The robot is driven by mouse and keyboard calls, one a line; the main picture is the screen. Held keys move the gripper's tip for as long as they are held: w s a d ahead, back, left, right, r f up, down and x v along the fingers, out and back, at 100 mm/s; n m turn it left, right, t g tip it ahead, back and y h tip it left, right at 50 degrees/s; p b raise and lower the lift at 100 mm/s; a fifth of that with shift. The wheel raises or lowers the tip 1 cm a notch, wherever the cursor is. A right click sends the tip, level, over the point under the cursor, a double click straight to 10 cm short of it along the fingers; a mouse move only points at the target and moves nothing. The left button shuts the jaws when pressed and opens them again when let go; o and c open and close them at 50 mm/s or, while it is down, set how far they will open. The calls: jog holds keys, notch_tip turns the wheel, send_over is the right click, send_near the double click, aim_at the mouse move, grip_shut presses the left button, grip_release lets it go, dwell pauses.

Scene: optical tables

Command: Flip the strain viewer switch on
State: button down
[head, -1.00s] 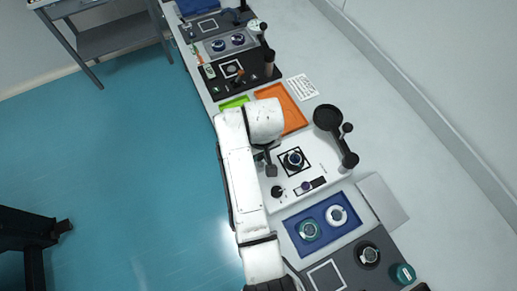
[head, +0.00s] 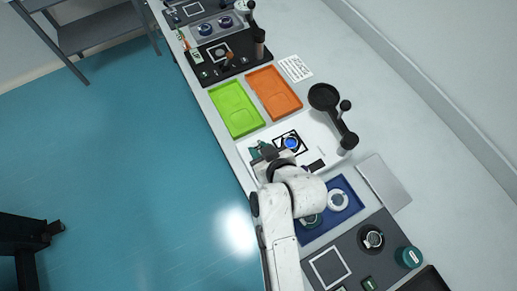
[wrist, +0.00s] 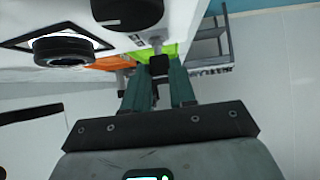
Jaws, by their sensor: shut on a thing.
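The strain viewer is a white panel (head: 315,130) with a black swing arm and round lens (head: 323,97) at its back. The round disc (head: 291,143) in its black square outline glows blue. My gripper (head: 266,153) is at the panel's front edge, left of the disc. In the wrist view its two green fingers (wrist: 160,85) are closed about the black cap of the switch (wrist: 158,65), which sits on a short metal stem. The disc's dark ring (wrist: 63,50) shows at the upper left there. In the head view my gripper and wrist hide the switch.
A green tray (head: 236,108) and an orange tray (head: 273,92) lie beyond the panel. A blue tray (head: 350,207) with a white ring (head: 338,199) lies nearer, partly behind my arm. A dark board with round parts is at the lower right.

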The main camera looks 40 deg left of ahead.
jog(key=shift+d+f+t+y+b, duration=0.3)
jog(key=shift+y+b, duration=0.2)
jog(key=shift+b, duration=0.25)
jog(key=shift+s+r+y, duration=0.1)
jog(key=shift+y, duration=0.2)
jog(key=c, duration=0.9)
grip_release()
jog(key=shift+d, duration=0.1)
jog(key=b+v, duration=0.1)
jog(key=v, duration=0.9)
jog(key=shift+s+d+r, duration=0.15)
jog(key=shift+d+r, duration=0.05)
jog(key=shift+f, duration=0.1)
